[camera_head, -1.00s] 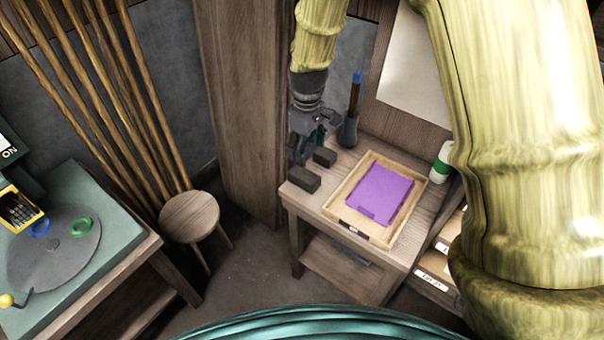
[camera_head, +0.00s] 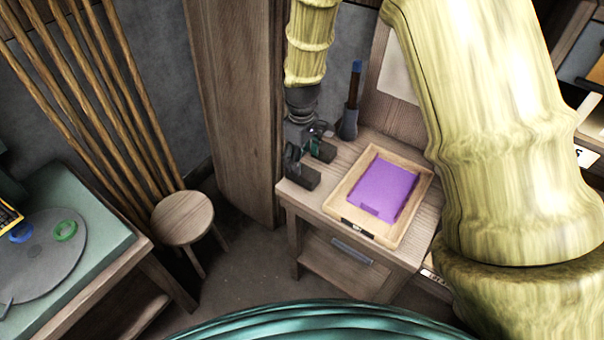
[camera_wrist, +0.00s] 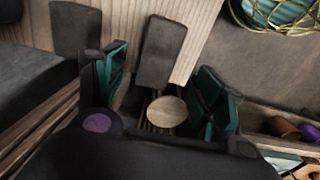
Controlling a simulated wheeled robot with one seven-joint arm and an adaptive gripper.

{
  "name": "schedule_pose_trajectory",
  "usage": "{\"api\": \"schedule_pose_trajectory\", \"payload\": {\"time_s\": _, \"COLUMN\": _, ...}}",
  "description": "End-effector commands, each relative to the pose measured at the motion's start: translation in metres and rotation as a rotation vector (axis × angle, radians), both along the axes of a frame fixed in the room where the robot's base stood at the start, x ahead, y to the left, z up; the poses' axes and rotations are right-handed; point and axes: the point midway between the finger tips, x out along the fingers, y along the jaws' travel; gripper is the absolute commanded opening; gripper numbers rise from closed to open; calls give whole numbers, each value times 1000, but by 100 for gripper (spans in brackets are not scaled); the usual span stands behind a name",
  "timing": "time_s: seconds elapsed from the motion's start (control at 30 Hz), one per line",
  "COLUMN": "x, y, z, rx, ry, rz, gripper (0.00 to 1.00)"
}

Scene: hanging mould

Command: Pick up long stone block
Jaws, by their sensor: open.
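Two dark grey stone blocks lie on the small wooden table's left side in the head view. The front block (camera_head: 301,177) lies near the left edge; the rear block (camera_head: 322,150) is just behind it. In the wrist view the front block (camera_wrist: 161,52) looks the longer, and the other block (camera_wrist: 76,30) lies to its left, partly hidden by a finger. My gripper (camera_head: 303,150) is just above the blocks. In the wrist view my gripper (camera_wrist: 166,68) is open and empty, its teal-padded fingers on either side of the front block's near end. Contact cannot be told.
A wooden tray (camera_head: 359,193) with a purple slab (camera_head: 383,190) fills the middle of the table (camera_head: 300,202). A dark holder (camera_head: 347,125) stands behind it. A round stool (camera_head: 182,217) and a green-topped bench (camera_head: 105,225) are to the left.

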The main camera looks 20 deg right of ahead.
Motion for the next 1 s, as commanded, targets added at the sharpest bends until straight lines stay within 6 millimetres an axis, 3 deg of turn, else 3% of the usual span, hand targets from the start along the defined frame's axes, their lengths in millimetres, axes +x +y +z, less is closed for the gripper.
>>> {"api": "schedule_pose_trajectory", "payload": {"time_s": 0.37, "x": 0, "y": 2, "z": -18, "rx": -1, "ry": 1, "rz": 4, "gripper": 70}}
{"api": "schedule_pose_trajectory", "payload": {"time_s": 0.8, "x": 1, "y": -2, "z": -59, "rx": 0, "ry": 1, "rz": 4, "gripper": 70}}
{"api": "schedule_pose_trajectory", "payload": {"time_s": 1.0, "x": 1, "y": -2, "z": -67, "rx": 1, "ry": -1, "rz": 4, "gripper": 70}}
